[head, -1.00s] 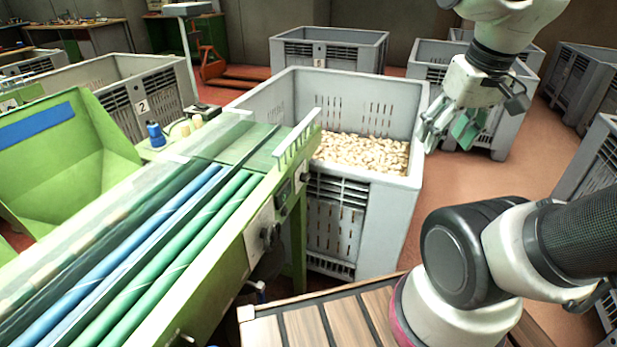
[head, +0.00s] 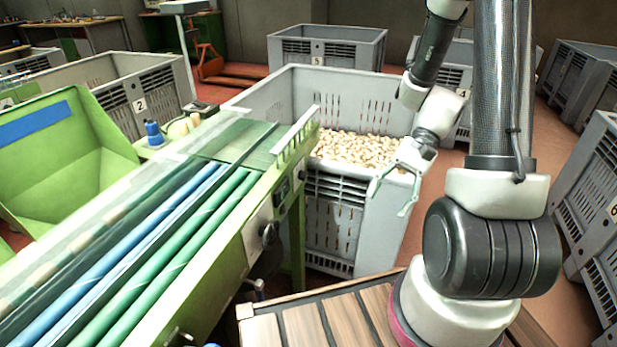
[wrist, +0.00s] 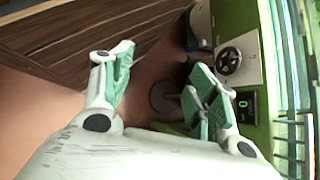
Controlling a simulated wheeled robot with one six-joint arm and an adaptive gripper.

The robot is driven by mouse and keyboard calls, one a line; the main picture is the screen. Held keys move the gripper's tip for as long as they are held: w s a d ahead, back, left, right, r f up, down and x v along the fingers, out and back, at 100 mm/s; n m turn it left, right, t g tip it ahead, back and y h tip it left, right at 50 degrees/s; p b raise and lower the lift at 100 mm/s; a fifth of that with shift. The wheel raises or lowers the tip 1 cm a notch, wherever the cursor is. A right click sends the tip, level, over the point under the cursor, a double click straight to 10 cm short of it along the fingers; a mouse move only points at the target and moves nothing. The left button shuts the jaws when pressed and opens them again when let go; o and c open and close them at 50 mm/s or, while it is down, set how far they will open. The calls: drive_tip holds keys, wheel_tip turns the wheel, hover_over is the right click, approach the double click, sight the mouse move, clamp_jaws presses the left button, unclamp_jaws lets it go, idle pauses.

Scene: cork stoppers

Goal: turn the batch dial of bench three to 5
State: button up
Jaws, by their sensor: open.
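The green sorting bench (head: 215,285) with blue and green rollers runs across the left of the head view. On its side panel is a dark round knob (head: 270,235), with a small dark display (head: 282,192) beyond it. In the wrist view a round dial (wrist: 228,60) with a dark hub sits on a pale plate, beside a dark display (wrist: 243,105) that seems to read 0; the dial's pointer is too small to read. My gripper (head: 392,192) is open and empty in front of the cork crate, to the right of the knob and apart from it. Its spread fingers (wrist: 160,85) show in the wrist view.
A grey crate (head: 398,84) full of corks stands behind my gripper, beyond the bench end. Other grey crates stand at the back, left and right. A slatted wooden deck (head: 300,325) lies at the front. Red floor is open on the right.

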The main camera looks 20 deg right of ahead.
drive_tip(key=w+a+f+m+t+y, duration=0.2)
drive_tip(key=w+a+f+m+y, duration=0.35)
drive_tip(key=f, duration=0.25)
drive_tip(key=m+t+y, duration=0.1)
drive_tip(key=m+t, duration=1)
drive_tip(key=t, duration=0.2)
approach(307, 176)
drive_tip(key=x, duration=0.8)
drive_tip(key=shift+w+a, duration=0.25)
drive_tip(key=shift+a, duration=0.05)
drive_tip(key=shift+w+a, duration=0.2)
drive_tip(key=shift+a, duration=0.1)
drive_tip(key=c, duration=1)
